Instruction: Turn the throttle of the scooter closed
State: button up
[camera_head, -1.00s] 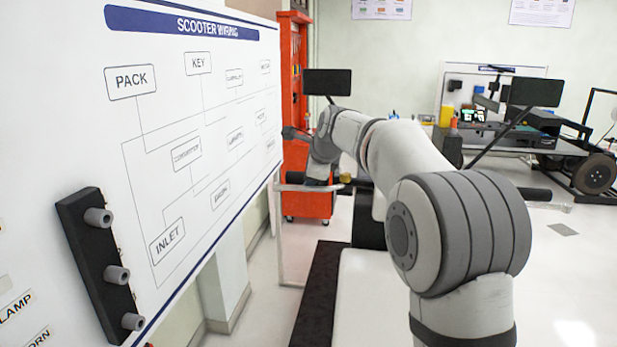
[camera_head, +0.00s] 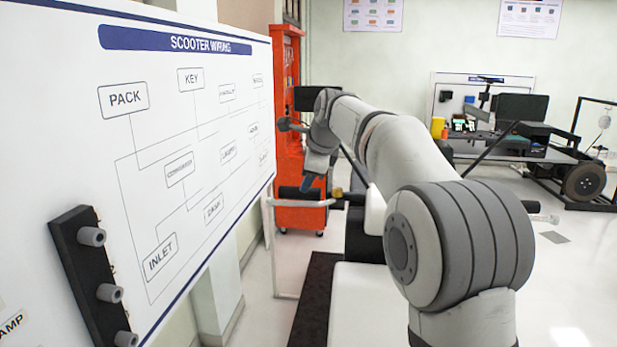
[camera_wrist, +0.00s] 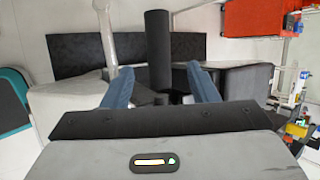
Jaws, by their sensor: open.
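The scooter's handlebar runs behind my arm in the head view. Its left end carries a black grip, the throttle (camera_head: 298,193), with a small brass-coloured part beside its inner end. My gripper (camera_head: 309,183) is at that grip, with a blue fingertip just above it. In the wrist view my gripper (camera_wrist: 159,72) has two blue fingers spread apart. The black grip (camera_wrist: 158,48) lies between and beyond the fingertips, with gaps on both sides. I cannot tell the throttle's turn angle.
A white wiring board (camera_head: 190,130) stands close on the left, with a black strip of knobs (camera_head: 90,270). A red cabinet (camera_head: 290,120) stands behind the grip. A workbench (camera_head: 540,150) is at the back right. Open floor lies to the right.

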aim_at(300, 193)
jog(key=w+g+p, duration=0.1)
jog(key=p, duration=0.1)
jog(key=w+r+g+h+p, duration=0.1)
jog(key=p, duration=0.2)
jog(key=w+r+m+g+h+p, duration=0.1)
jog(key=g+p, duration=0.1)
jog(key=p, duration=0.1)
jog(key=shift+w+a+r, duration=0.25)
jog(key=shift+a, duration=0.1)
jog(key=shift+d+f+g+h+p, duration=0.15)
jog(key=shift+g+h+p, duration=0.45)
jog(key=shift+p, duration=0.3)
jog(key=shift+m, duration=0.3)
jog(key=f, duration=0.8)
jog(key=shift+w+d, duration=0.2)
jog(key=shift+w, duration=0.2)
jog(key=shift+c, duration=0.3)
jog(key=shift+r, duration=0.1)
jog(key=c, duration=0.9)
jog(key=shift+a, duration=0.1)
